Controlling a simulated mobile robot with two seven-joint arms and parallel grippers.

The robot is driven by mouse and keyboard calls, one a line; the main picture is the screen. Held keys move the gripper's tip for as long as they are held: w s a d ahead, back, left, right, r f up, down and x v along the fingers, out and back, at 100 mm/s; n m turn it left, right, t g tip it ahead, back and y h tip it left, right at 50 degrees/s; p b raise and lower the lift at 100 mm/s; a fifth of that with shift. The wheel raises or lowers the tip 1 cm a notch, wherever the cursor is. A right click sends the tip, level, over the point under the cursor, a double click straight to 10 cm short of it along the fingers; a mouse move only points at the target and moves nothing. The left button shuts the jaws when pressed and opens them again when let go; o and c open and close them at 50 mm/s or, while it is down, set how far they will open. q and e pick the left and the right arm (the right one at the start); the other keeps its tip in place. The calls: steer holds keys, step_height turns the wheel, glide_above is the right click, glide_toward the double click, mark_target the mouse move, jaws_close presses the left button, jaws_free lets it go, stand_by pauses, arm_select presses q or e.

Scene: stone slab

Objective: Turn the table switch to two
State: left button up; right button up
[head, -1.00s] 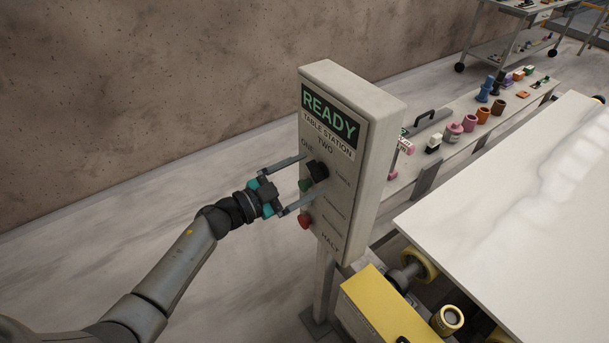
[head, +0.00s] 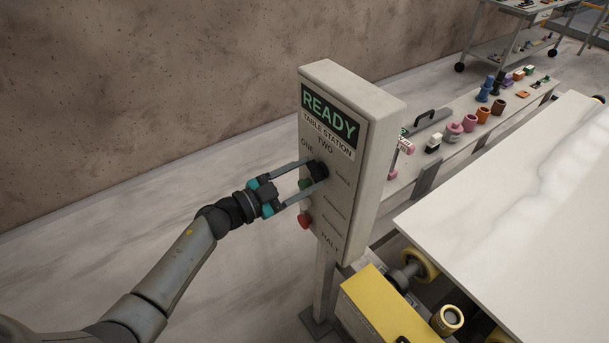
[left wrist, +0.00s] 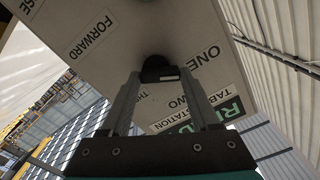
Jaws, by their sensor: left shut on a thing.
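The table switch is a black knob (head: 320,171) on the front of an upright control box (head: 380,130), below the labels ONE and TWO. It also shows in the left wrist view (left wrist: 157,66), where its pointer direction is hard to read. My left gripper (head: 311,177) is shut on the knob, one finger on each side. In the left wrist view the fingers (left wrist: 158,80) flank the knob and partly hide the labels. My right gripper is not in view.
The box stands on a post (head: 324,285). A yellow housing (head: 385,310) and a pale stone slab (head: 510,220) are to the right. A shelf with small objects stands behind.

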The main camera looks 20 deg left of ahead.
arm_select(q)
steer(key=m+b, duration=0.1)
steer(key=m, duration=0.4)
steer(key=shift+m, duration=0.3)
steer(key=m+b, duration=0.2)
steer(key=m, duration=0.4)
steer(key=shift+s+d+b, duration=0.1)
steer(key=shift+d+b, duration=0.05)
steer(key=shift+b, duration=0.2)
stand_by(0.3)
steer(key=o, duration=1.4)
steer(key=shift+r, duration=0.1)
steer(key=shift+c, duration=0.2)
steer(key=b+v, duration=0.2)
steer(key=v, duration=1.3)
steer(key=shift+s, duration=0.1)
